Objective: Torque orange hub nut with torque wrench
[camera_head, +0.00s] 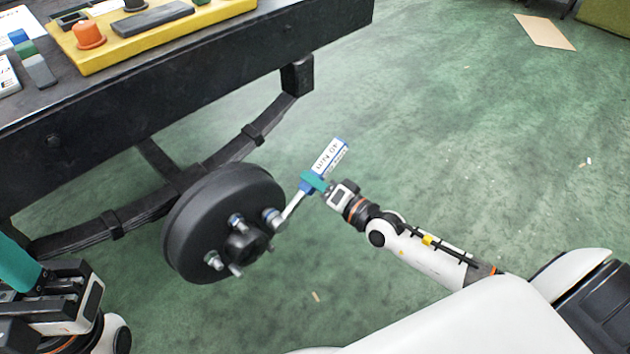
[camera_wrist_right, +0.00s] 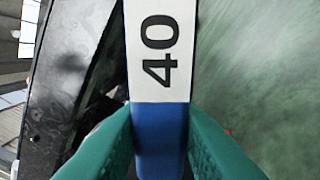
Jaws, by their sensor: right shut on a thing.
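The torque wrench (camera_head: 293,207) has a silver shaft and a blue and white handle marked 40. My right gripper (camera_head: 316,182), with teal fingers, is shut on its blue part; the right wrist view shows the handle (camera_wrist_right: 160,45) between both fingers. The wrench's head end meets the right stud of the black wheel hub (camera_head: 210,200); whether it is seated on a nut is unclear. No orange nut shows on the hub, and the wrench head hides that stud's end. My left gripper (camera_head: 20,265) is at the lower left, partly out of frame, its opening unclear.
A black chassis frame (camera_head: 170,85) with a leaf spring (camera_head: 75,238) stands behind the hub. The green floor to the right is mostly clear, with a cardboard sheet (camera_head: 545,32) far off.

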